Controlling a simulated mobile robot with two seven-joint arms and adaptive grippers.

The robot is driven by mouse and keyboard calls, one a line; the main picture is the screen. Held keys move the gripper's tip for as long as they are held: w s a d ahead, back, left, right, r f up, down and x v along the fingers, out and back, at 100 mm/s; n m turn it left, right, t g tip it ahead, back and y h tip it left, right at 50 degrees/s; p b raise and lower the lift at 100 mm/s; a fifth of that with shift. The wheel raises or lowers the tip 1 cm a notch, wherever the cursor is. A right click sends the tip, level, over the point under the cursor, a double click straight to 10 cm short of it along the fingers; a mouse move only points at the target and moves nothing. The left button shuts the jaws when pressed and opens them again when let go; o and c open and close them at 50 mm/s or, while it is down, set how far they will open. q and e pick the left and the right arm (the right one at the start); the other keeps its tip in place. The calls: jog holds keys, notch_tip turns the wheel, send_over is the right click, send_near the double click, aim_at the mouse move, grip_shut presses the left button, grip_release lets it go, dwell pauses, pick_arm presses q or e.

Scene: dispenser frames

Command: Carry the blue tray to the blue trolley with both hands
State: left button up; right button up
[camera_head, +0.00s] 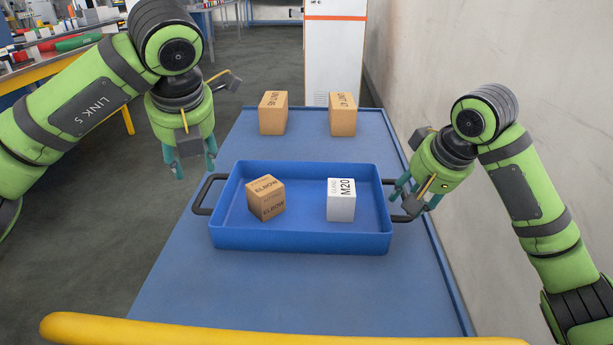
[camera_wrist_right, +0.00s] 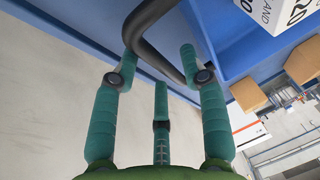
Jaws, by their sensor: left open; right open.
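The blue tray (camera_head: 300,241) sits level on a blue flat top (camera_head: 180,285), with a black handle on each side. It holds a brown ELBOW box (camera_head: 266,198) and a white M20 box (camera_head: 341,201). My left gripper (camera_head: 195,170) is open and empty, above and slightly behind the left handle (camera_head: 202,196), apart from it. My right gripper (camera_head: 413,200) is open at the right handle. In the right wrist view the open fingers (camera_wrist_right: 160,58) straddle the black handle (camera_wrist_right: 152,42); whether they touch it, I cannot tell.
Two brown boxes (camera_head: 273,113) (camera_head: 342,115) stand at the far end of the blue top. A yellow bar (camera_head: 270,328) crosses its near edge. A pale wall (camera_head: 470,60) runs close along the right. A white cabinet (camera_head: 334,55) stands beyond. Grey floor (camera_head: 255,70) is clear at left.

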jog(key=v, duration=1)
jog(key=shift+r, duration=0.1)
